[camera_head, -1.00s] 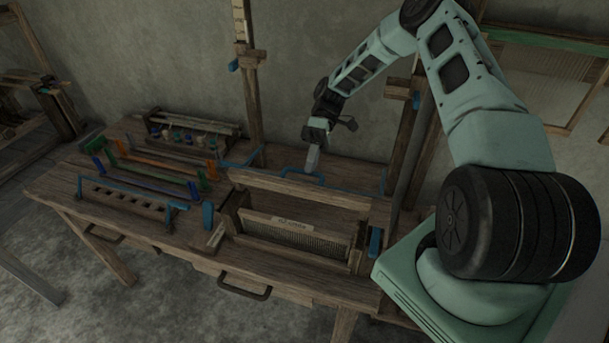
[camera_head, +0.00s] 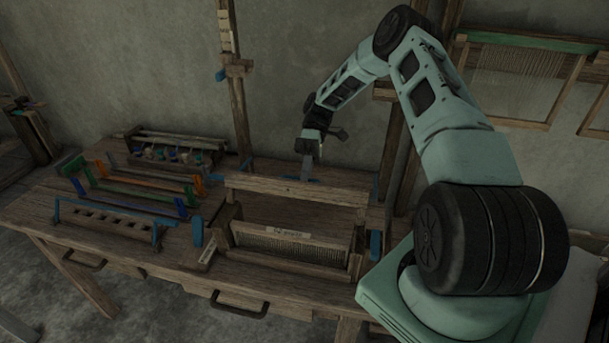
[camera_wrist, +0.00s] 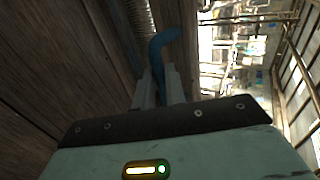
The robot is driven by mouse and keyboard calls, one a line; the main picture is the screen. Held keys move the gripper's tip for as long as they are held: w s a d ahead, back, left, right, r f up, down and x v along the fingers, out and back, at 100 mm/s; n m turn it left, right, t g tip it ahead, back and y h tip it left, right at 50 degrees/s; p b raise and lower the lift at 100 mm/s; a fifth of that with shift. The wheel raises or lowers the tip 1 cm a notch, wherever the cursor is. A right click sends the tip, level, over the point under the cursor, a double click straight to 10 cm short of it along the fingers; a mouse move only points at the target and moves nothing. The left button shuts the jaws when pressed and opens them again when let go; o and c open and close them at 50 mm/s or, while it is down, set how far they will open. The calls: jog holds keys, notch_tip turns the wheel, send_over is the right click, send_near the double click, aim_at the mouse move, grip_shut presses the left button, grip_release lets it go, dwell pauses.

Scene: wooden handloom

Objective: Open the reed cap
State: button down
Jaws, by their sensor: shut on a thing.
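The reed cap (camera_head: 290,190) is the wooden beam above the pale, comb-like reed (camera_head: 290,241) in the frame on the table. There is a gap between its lower edge and the reed. Its blue handle (camera_head: 314,181) is on the far side, mostly hidden behind the beam in the head view. My gripper (camera_head: 306,172) reaches down behind the beam. In the wrist view, my gripper's fingers (camera_wrist: 163,88) are shut on the curved blue handle (camera_wrist: 162,48), which shows between and beyond them.
The wooden table (camera_head: 175,252) carries a rack of blue, green and orange bars (camera_head: 130,195) on the left and a low wooden rack (camera_head: 178,148) behind it. A wooden post (camera_head: 237,90) rises behind the cap. A dark drawer handle (camera_head: 240,304) is at the table's front.

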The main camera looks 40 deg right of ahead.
jog(key=shift+s+f, duration=0.15)
jog(key=shift+f, duration=0.35)
jog(key=c, duration=1.5)
grip_release()
jog(key=shift+o, duration=0.2)
jog(key=shift+r, duration=0.15)
jog(key=b+v, duration=0.2)
jog(key=v, duration=0.5)
jog(key=shift+w+d+r, duration=0.2)
jog(key=shift+w+r, duration=0.05)
jog(key=shift+w, duration=0.05)
